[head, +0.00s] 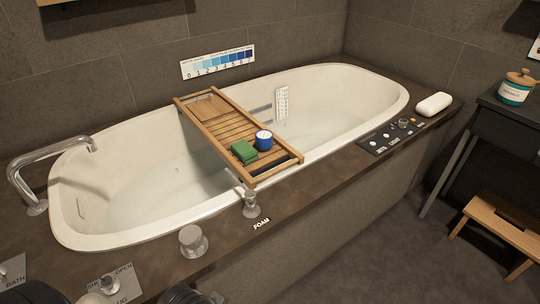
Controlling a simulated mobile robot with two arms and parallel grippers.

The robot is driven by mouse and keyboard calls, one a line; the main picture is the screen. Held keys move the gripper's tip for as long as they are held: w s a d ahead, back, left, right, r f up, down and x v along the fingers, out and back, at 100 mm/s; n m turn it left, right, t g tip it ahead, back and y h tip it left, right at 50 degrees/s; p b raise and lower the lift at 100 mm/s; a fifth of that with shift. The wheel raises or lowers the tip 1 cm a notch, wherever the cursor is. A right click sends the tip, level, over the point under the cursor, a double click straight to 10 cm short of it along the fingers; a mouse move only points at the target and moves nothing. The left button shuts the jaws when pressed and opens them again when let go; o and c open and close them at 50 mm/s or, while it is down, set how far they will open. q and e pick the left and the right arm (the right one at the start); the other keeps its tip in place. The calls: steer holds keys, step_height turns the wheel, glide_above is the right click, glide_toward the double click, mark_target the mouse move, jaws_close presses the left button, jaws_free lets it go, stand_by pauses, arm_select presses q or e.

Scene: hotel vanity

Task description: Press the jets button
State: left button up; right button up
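A dark control panel (393,136) is set in the bath's stone ledge, near its right end. White lettering on it reads JETS at the left and LIGHT beside it. The round pale button above the JETS lettering (373,144) stands clear and nothing touches it. A second pale button (386,136) is above LIGHT. A dark knob (403,123) and a small orange spot (413,120) are farther right. Whether the jets button is pressed in cannot be told.
A white bathtub (100,240) holds water. A wooden tray (215,125) with a green block (244,152) and blue tin (264,140) spans it. A white soap-like bar (434,104) lies right of the panel. A silver knob (193,240) stands on the front ledge.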

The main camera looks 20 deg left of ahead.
steer(key=shift+c, duration=0.4)
jaws_close()
stand_by(1.3)
